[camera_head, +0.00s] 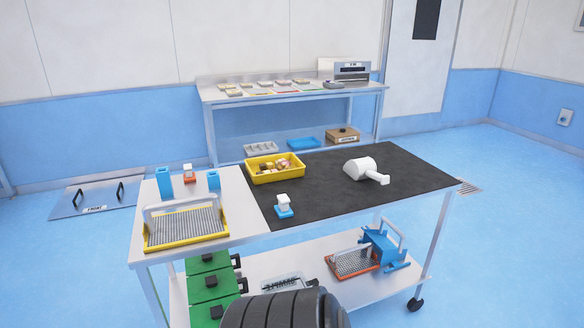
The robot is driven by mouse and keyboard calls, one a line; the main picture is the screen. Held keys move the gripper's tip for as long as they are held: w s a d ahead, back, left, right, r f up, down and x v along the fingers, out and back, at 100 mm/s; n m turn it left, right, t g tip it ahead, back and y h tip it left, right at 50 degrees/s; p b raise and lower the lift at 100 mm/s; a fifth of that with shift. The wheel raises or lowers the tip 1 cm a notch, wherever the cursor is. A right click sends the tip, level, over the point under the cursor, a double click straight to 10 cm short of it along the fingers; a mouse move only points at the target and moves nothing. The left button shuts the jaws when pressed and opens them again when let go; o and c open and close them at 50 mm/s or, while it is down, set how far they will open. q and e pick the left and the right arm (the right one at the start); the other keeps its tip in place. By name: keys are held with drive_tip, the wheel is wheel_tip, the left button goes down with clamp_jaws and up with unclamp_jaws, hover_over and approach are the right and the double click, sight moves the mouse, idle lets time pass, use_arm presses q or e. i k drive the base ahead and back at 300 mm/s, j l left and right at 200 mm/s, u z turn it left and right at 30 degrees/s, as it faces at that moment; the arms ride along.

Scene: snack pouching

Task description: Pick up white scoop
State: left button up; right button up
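A white scoop (360,168) lies on the black mat at the right part of the near table. Its rounded bowl is to the left and its short handle points to the lower right. Nothing touches it. Neither of my grippers shows in the head view.
The black mat (410,185) is clear around the scoop. A yellow bin (262,180) with snacks stands to its left, and a small blue-and-white object (284,208) stands nearer. A yellow-framed tray (165,242) and blue holders (164,181) are at the left. A back table (290,90) stands behind.

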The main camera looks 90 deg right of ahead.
sight(366, 168)
drive_tip(key=z, duration=3.3)
drive_tip(key=u, duration=4.65)
drive_tip(key=z, duration=4.65)
